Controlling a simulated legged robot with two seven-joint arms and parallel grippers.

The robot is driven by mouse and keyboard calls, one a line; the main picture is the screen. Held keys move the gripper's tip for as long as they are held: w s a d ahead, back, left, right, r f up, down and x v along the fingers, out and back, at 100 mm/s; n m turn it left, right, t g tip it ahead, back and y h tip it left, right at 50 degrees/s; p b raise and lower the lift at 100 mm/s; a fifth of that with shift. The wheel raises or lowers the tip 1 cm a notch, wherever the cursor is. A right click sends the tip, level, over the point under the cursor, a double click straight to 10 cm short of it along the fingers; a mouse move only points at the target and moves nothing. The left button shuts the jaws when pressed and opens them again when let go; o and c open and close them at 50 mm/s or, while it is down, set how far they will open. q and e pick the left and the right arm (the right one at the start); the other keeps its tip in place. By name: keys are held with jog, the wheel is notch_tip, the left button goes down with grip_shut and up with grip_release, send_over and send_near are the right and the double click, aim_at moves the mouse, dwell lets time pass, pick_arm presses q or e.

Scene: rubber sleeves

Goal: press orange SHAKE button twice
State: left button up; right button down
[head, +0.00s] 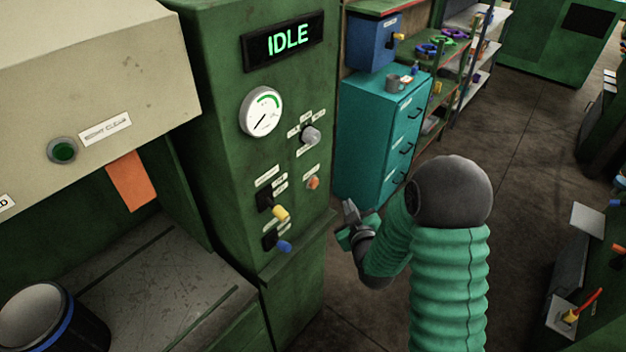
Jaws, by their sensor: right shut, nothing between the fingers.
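The orange button (313,183) sits on the front of the green control cabinet (215,120), below a grey knob (310,135). A small label is just above it, too small to read. The display (283,42) at the top of the cabinet reads IDLE in green. My right gripper (350,212) is shut and empty, to the right of the cabinet and lower than the button, apart from it. Its green-sleeved arm comes up from the bottom right. My left gripper is not in view.
A round gauge (261,111) is above. A ledge juts from the cabinet's lower front. A teal drawer unit (372,140) stands behind my gripper. Open floor (520,140) lies to the right.

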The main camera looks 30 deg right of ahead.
aim_at(314, 183)
jog(key=w+a, duration=0.2)
jog(key=w, duration=0.6)
jog(key=shift+w+a+f, duration=0.15)
jog(key=shift+f, duration=0.1)
jog(key=shift+a, duration=0.25)
jog(key=shift+d, duration=0.15)
dwell(0.6)
jog(key=shift+w+r, duration=0.1)
dwell(0.9)
jog(key=shift+w+a, duration=0.25)
